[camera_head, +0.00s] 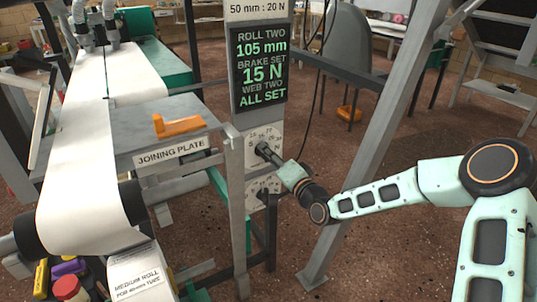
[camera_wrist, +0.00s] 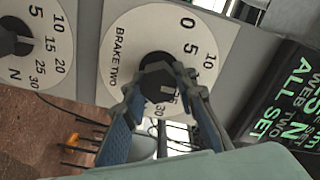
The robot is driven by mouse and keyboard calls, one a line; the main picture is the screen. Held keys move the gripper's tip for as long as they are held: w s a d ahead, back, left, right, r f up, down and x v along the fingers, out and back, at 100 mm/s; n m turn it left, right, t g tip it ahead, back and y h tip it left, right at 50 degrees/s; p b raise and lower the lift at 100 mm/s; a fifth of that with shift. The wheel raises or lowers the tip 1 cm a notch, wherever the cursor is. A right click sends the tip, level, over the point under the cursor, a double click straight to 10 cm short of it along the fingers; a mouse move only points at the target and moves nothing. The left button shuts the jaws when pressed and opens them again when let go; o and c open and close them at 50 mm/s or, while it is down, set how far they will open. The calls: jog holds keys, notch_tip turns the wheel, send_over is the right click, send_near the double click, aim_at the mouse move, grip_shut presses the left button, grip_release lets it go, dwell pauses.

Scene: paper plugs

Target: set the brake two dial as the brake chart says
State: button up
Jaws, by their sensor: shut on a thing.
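The brake two dial (camera_wrist: 128,42) is a white round face marked 0, 5, 10 and up to 30, lettered BRAKE TWO. It is the upper dial (camera_head: 269,132) on the grey post in the head view. My gripper (camera_wrist: 157,84) is shut on its black knob (camera_wrist: 154,74), a finger on each side. The fingers hide part of the scale, and I cannot read the pointer surely. In the head view my gripper (camera_head: 265,151) reaches the dial from the right. The display (camera_head: 261,66) reads roll two 105 mm, brake set 15 N, web two all set.
The brake chart (camera_head: 257,9) is cut off at the top; only "50 mm : 20 N" shows. A second dial (camera_head: 262,190) sits below. The joining plate (camera_head: 125,128) with an orange piece (camera_head: 178,125) is left. A slanted grey beam (camera_head: 370,140) stands behind my arm.

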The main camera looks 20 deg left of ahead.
jog(key=o, duration=1.2)
jog(key=v, duration=1.2)
jog(key=shift+w+f, duration=0.1)
